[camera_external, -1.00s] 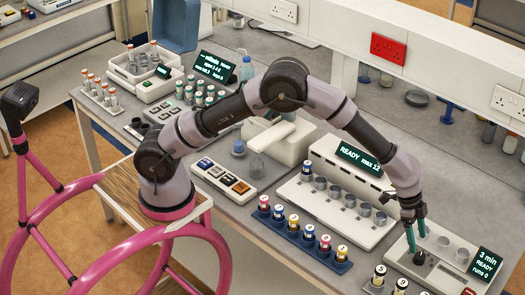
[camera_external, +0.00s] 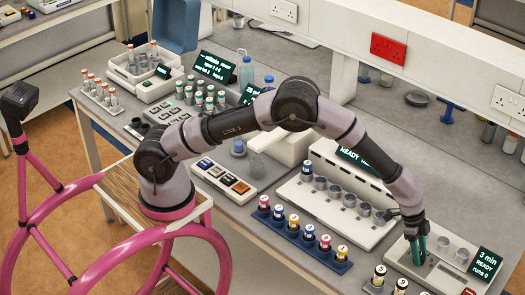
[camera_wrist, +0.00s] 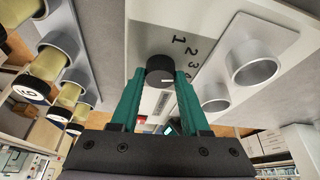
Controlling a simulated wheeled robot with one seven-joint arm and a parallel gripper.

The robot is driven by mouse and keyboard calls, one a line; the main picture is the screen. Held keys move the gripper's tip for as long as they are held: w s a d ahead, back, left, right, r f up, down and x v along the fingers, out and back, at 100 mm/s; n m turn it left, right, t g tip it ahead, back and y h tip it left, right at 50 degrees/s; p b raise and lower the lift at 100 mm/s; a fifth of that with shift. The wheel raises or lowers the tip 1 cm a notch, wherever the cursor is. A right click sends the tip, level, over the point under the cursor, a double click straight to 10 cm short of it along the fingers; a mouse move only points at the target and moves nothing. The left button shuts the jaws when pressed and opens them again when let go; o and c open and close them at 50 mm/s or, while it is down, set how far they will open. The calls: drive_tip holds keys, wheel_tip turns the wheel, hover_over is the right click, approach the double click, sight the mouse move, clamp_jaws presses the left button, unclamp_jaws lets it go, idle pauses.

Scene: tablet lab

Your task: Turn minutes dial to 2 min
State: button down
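The minutes dial (camera_wrist: 160,70) is a round black knob on a light panel. In the wrist view it lies between the two green fingertips of my gripper (camera_wrist: 160,72), with little or no gap at its sides. I cannot tell whether both fingers press on it. Its white mark points right. The printed numbers 1, 2, 3 and more (camera_wrist: 189,52) curve around its upper right. In the external view my gripper (camera_external: 418,250) points down at the timer device and hides the knob. The device's display (camera_external: 485,264) reads "3 min", "READY" and "runs 0".
Metal cups (camera_wrist: 251,66) stand right of the dial in the wrist view. A white station with a row of cups (camera_external: 335,205) lies left of the device in the external view. Labelled vials in a blue rack (camera_external: 340,267) and loose vials (camera_external: 378,277) stand in front.

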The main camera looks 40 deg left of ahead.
drive_tip(key=shift+s+n+t+y, duration=0.15)
drive_tip(key=shift+n+t, duration=0.35)
drive_tip(key=shift+n, duration=0.95)
drive_tip(key=shift+n+t+y, duration=0.25)
drive_tip(key=shift+n+t, duration=0.25)
drive_tip(key=shift+n, duration=0.95)
drive_tip(key=shift+c, duration=1.9)
unclamp_jaws()
drive_tip(key=v, duration=1)
drive_tip(key=shift+r, duration=0.35)
